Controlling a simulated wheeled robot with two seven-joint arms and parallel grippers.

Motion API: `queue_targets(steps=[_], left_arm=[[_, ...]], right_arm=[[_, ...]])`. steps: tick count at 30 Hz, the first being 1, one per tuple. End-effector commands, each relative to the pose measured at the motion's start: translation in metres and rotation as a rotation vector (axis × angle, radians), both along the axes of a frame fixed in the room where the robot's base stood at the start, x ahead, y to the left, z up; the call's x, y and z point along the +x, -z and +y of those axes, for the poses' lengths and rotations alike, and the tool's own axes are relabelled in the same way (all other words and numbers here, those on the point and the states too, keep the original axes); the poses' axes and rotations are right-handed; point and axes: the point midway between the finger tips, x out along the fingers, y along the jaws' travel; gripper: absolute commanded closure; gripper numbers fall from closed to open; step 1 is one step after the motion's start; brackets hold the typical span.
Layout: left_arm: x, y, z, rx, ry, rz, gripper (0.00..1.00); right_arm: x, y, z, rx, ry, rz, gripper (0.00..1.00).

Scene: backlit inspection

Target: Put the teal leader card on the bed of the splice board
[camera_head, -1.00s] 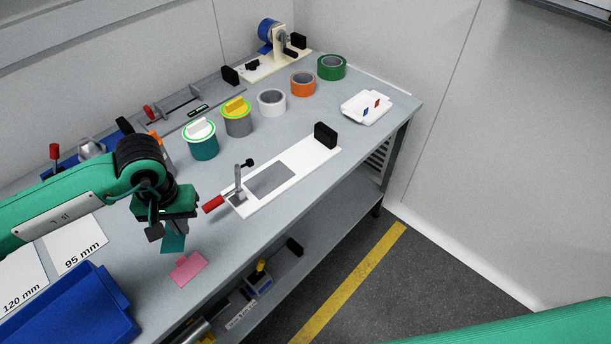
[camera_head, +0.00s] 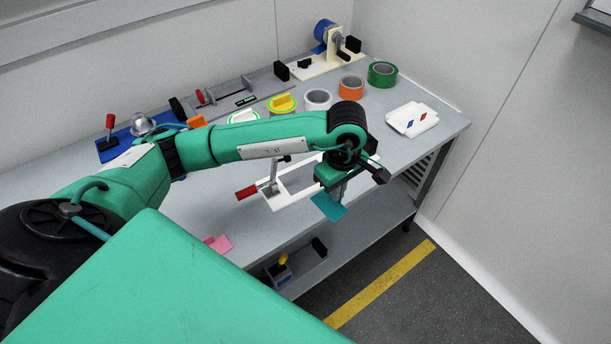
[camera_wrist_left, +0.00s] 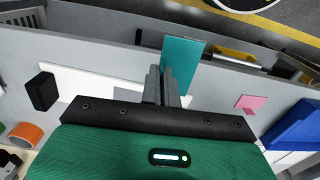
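The teal leader card (camera_head: 329,206) is a thin flat teal piece held below my left gripper (camera_head: 335,192). In the left wrist view the teal card (camera_wrist_left: 183,62) sticks out from between the closed fingers of the left gripper (camera_wrist_left: 166,80). The splice board (camera_head: 297,198) is a white board with a grey bed, a red-handled lever at its left end and a black block at its far end. My left arm hides much of it. The card is in front of the board's near edge, apparently above it. The board (camera_wrist_left: 75,82) also shows in the left wrist view. My right gripper is not in view.
A pink card (camera_head: 219,244) lies near the table's front edge. Tape rolls, including orange (camera_head: 351,88) and green (camera_head: 382,74) ones, stand behind the arm. A lower shelf (camera_head: 345,236) lies below the front edge.

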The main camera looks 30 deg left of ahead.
Motion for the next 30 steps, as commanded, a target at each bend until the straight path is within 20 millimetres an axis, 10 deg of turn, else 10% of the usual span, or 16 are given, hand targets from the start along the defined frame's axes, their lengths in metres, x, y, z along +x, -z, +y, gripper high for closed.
queue_targets(steps=[18,30], left_arm=[[0.022,0.028,-0.002,0.001,-1.313,0.004,1.0],[0.033,0.03,0.026,0.004,-1.551,0.0,1.0]], right_arm=[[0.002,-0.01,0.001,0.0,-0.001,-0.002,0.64],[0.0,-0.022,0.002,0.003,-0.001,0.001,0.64]])
